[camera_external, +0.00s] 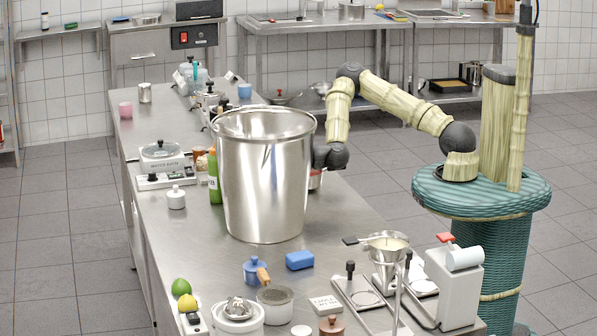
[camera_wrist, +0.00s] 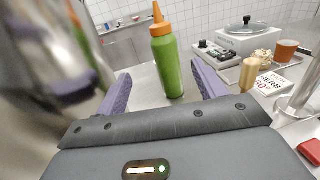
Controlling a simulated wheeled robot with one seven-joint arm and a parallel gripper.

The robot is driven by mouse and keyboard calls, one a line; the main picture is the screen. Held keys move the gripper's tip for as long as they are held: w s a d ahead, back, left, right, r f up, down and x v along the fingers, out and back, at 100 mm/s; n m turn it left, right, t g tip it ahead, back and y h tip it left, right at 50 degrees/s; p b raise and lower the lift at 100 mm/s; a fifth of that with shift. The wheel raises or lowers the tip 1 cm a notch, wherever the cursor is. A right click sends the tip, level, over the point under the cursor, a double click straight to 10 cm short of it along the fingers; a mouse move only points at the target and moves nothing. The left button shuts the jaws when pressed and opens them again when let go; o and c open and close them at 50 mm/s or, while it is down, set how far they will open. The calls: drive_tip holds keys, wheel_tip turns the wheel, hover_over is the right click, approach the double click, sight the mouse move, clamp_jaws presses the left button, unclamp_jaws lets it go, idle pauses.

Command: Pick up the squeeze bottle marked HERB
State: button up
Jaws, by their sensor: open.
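A green squeeze bottle (camera_wrist: 167,68) with an orange nozzle stands upright on the steel table, centred in the wrist view. No marking is readable on it there. In the external view the same green bottle (camera_external: 214,188) stands just left of the big steel pot and shows a small pale label. My gripper (camera_wrist: 160,72) is open, its two purple fingers to either side of the bottle in the picture. The bottle seems a little beyond the fingertips, and no contact shows. In the external view the pot hides my gripper.
The tall steel pot (camera_external: 262,190) stands close beside the bottle; its blurred wall fills the wrist view's left. A card reading HERB (camera_wrist: 272,84) lies to the right, near a tan bottle (camera_wrist: 249,76), an orange cup (camera_wrist: 286,50) and a lidded scale-like device (camera_wrist: 247,40).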

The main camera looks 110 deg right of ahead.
drive_tip(key=p, duration=0.2)
approach(210, 161)
drive_tip(key=w+d, duration=0.2)
drive_tip(key=w, duration=0.3)
drive_tip(key=shift+s+a+f, duration=0.1)
drive_tip(key=shift+s+f, duration=0.15)
drive_tip(key=shift+f, duration=0.05)
drive_tip(key=shift+w, duration=0.1)
drive_tip(key=w, duration=0.2)
drive_tip(key=w+d+p, duration=0.1)
drive_tip(key=w, duration=0.1)
drive_tip(key=shift+w+d+r, duration=0.15)
drive_tip(key=shift+d+r, duration=0.05)
drive_tip(key=shift+d, duration=0.05)
drive_tip(key=shift+w+d+f, duration=0.1)
drive_tip(key=shift+w+f, duration=0.05)
drive_tip(key=shift+w, duration=0.15)
drive_tip(key=shift+s, duration=0.15)
